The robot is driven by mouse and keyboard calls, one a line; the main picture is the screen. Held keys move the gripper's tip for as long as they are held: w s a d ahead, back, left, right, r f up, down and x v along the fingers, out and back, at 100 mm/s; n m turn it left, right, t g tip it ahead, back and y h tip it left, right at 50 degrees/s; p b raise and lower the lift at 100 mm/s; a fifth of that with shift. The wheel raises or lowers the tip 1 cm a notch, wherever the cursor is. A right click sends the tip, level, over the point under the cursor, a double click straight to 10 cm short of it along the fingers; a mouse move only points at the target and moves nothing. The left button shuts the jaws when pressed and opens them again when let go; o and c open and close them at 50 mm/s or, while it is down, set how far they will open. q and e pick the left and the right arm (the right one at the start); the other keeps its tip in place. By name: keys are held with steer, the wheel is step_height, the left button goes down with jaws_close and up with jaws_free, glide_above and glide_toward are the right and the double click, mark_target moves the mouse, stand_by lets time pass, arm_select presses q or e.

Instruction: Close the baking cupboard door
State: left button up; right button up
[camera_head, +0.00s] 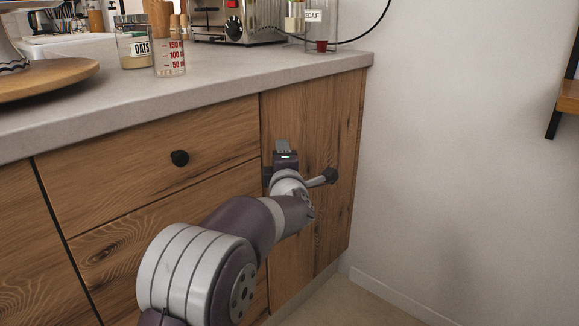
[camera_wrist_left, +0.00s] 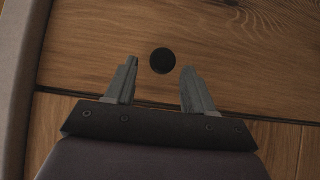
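The baking cupboard door appears to be the narrow wooden door (camera_head: 320,125) at the right end of the counter. It looks about flush with the drawer front (camera_head: 110,165) on its left, though a slight gap cannot be ruled out. My left gripper (camera_head: 284,147) is close in front of the door's left edge. In the left wrist view its fingers (camera_wrist_left: 160,64) are apart and empty. A round black knob (camera_wrist_left: 163,61) shows beyond and between the fingertips, on the panel past a dark seam. Contact cannot be told. My right gripper is not in view.
The grey countertop (camera_head: 220,75) overhangs the fronts. A toaster (camera_head: 240,22), an oats jar (camera_head: 135,50) and a measuring cup (camera_head: 170,58) stand on it. A black knob (camera_head: 180,158) sticks out from the upper drawer. The white wall (camera_head: 450,150) adjoins the door's right side.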

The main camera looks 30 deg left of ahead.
arm_select(q)
steer(key=d+p+v, duration=0.1)
steer(key=p+v, duration=0.1)
steer(key=v, duration=0.8)
steer(key=shift+w+r+p, duration=0.2)
steer(key=shift+r+p, duration=0.15)
steer(key=shift+p, duration=0.05)
steer(key=shift+d, duration=0.15)
